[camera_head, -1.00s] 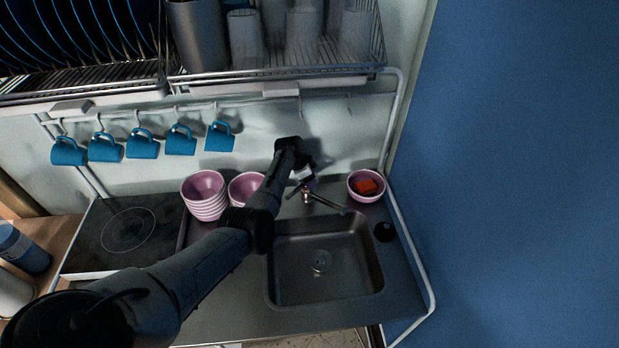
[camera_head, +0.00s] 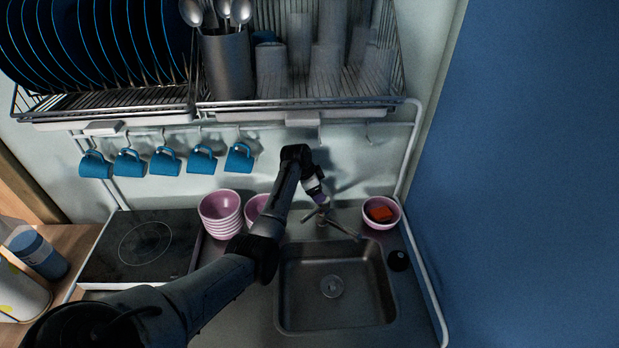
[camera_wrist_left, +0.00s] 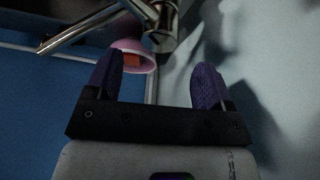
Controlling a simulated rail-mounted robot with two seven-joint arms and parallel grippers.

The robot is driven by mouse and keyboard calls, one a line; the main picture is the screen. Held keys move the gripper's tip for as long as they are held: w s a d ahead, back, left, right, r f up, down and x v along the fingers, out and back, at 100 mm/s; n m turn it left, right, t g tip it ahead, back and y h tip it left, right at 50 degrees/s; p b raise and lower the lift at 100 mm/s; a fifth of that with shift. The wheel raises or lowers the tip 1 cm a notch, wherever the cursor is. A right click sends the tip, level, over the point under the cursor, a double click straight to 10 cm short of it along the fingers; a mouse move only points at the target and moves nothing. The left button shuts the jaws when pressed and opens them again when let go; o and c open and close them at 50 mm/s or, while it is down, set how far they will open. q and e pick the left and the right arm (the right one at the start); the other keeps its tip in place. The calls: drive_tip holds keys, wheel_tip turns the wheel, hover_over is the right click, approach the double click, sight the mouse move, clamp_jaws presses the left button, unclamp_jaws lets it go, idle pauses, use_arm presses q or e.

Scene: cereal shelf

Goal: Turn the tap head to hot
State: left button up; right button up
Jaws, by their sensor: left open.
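The metal tap (camera_head: 322,216) stands behind the sink, with its spout (camera_head: 345,231) reaching right and forward over the basin. In the left wrist view the tap (camera_wrist_left: 160,38) is at the top, beyond the fingers, its spout running to the left. My left gripper (camera_head: 321,199) is just above the tap head in the head view and partly covers it. Its two purple fingers (camera_wrist_left: 157,82) are apart, with nothing held between them in the wrist view. Whether they touch the tap is unclear. My right gripper is not in view.
A pink bowl (camera_head: 369,219) holding an orange-red item (camera_head: 380,214) stands right of the tap. Stacked pink bowls (camera_head: 221,220) stand left, beside my arm. The sink (camera_head: 300,312) is empty. Blue mugs (camera_head: 165,162) hang under the dish rack (camera_head: 150,108).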

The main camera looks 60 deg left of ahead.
use_arm(q)
drive_tip(key=v, duration=0.6)
idle(0.6)
drive_tip(key=shift+r, duration=0.1)
